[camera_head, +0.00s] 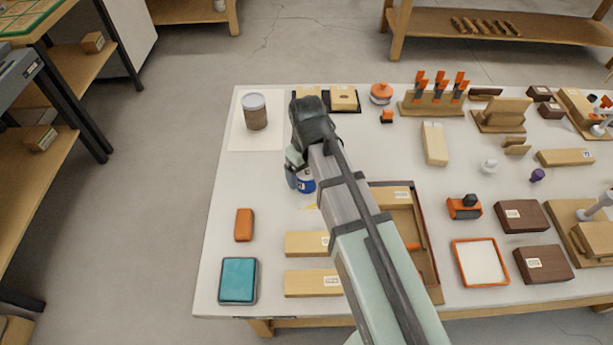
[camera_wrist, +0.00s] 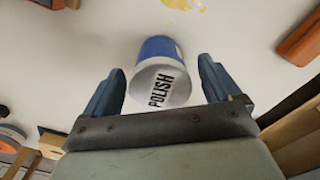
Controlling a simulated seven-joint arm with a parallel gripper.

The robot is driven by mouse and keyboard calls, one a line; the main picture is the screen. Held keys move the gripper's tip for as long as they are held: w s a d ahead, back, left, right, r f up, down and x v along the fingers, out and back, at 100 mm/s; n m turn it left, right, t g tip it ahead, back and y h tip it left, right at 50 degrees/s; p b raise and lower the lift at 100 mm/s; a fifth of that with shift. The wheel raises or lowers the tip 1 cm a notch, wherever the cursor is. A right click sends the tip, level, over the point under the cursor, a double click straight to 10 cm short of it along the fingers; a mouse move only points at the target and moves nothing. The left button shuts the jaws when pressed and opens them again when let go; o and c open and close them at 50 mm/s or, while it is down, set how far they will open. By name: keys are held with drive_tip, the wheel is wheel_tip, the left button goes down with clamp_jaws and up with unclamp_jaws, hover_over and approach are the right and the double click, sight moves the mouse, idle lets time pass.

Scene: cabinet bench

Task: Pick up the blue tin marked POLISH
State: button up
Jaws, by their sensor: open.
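The blue tin marked POLISH (camera_wrist: 160,72) shows in the wrist view between my gripper's fingers. Its white label with black lettering faces the camera, and its blue side shows above. My gripper (camera_wrist: 163,84) is open, with one finger on each side of the tin and visible space between each finger and the tin. In the head view the tin (camera_head: 306,183) is partly hidden by my gripper (camera_head: 298,180), which is over its left side. The tin stands on the white bench top.
A yellow smear (camera_head: 310,207) lies just in front of the tin. An orange block (camera_head: 244,225) and a teal-topped box (camera_head: 238,280) sit to the front left. A grey-lidded can (camera_head: 255,112) stands at the back left. A wooden tray (camera_head: 432,262) lies to the right.

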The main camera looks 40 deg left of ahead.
wheel_tip(320, 180, down, 2)
drive_tip(key=c, duration=1.3)
drive_tip(key=shift+o, duration=0.2)
drive_tip(key=shift+r, duration=0.1)
